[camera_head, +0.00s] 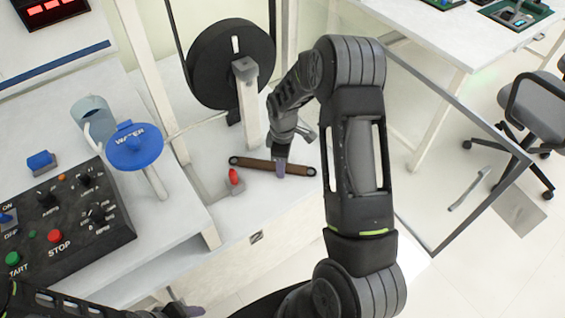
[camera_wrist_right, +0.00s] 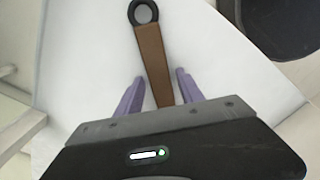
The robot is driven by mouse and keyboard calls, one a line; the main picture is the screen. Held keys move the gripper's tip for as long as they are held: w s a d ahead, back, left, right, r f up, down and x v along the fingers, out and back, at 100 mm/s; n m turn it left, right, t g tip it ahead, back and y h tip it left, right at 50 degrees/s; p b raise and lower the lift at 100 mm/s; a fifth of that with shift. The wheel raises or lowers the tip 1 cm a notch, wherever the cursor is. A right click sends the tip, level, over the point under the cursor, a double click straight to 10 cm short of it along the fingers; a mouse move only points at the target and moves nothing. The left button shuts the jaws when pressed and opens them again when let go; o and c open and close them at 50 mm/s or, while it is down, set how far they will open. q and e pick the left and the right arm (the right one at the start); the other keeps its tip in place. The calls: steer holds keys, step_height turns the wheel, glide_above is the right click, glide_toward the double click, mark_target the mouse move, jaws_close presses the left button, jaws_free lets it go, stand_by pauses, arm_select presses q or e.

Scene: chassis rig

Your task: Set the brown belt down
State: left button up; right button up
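The brown belt (camera_head: 258,164) is a flat strip with dark round ends. It appears to lie on the white surface below the large black wheel. My right gripper (camera_head: 283,166) is over the belt's right part. In the right wrist view, my right gripper's purple fingers (camera_wrist_right: 160,78) stand apart on either side of the belt (camera_wrist_right: 152,55), with a gap on both sides. The belt's near end is hidden behind the gripper body there. My left gripper (camera_head: 186,310) shows only partly at the bottom edge; its opening is unclear.
The black wheel (camera_head: 229,63) on its post stands behind the belt. A glass panel frame (camera_head: 470,212) stands at the right.

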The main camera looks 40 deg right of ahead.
steer(key=shift+o, duration=0.3)
steer(key=shift+r, duration=0.1)
steer(key=shift+r, duration=0.2)
step_height(320, 180, up, 12)
steer(key=shift+f, duration=0.15)
stand_by(0.6)
